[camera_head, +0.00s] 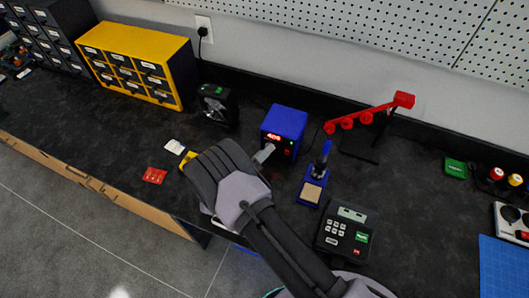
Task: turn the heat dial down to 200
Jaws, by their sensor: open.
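The blue soldering station (286,123) stands at the back middle of the bench. Its black front carries a lit red display (273,136) that seems to start with 4; the rest is too small to read surely. The heat dial cannot be made out; the lower left of the front is behind my gripper. My gripper (264,153) reaches in from the front, its grey tip at the station's lower left front. It is open; whether it touches the station or dial I cannot tell. The soldering iron (323,158) stands in its blue holder to the right.
A black keypad device (345,231) sits right of my arm. A red-armed stand (365,116) is behind right, a black fan (216,105) left of the station. A yellow drawer cabinet (136,66) stands far left. Small cards (154,175) lie left of my arm.

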